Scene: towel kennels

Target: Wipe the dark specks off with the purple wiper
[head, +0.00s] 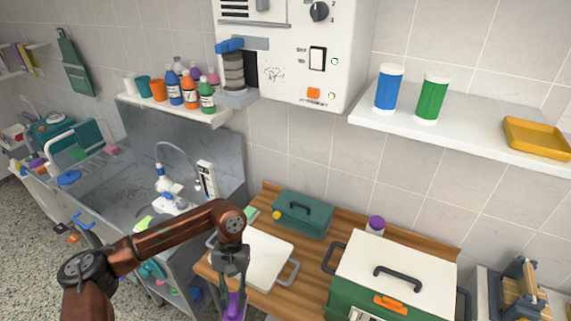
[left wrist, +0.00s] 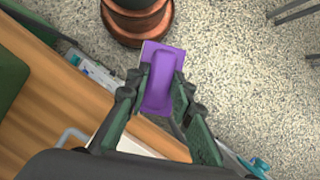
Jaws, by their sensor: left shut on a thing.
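My left gripper (head: 234,278) is shut on the purple wiper (head: 234,308), which hangs below the fingers near the front left edge of the wooden counter. In the left wrist view the purple wiper (left wrist: 160,88) is clamped between both fingers, with the speckled floor behind it. The dark specks (head: 273,74) are a small cluster on the front of the white wall unit (head: 345,60), right of its dark cylinder. The gripper and wiper are well below and apart from them. My right gripper is in neither view.
A white tray (head: 263,262) and teal box (head: 303,211) stand on the wooden counter (head: 312,262). A green case with a white lid (head: 392,255) is to the right. Shelves with bottles (head: 176,88) and canisters (head: 388,88) flank the unit. A sink is left.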

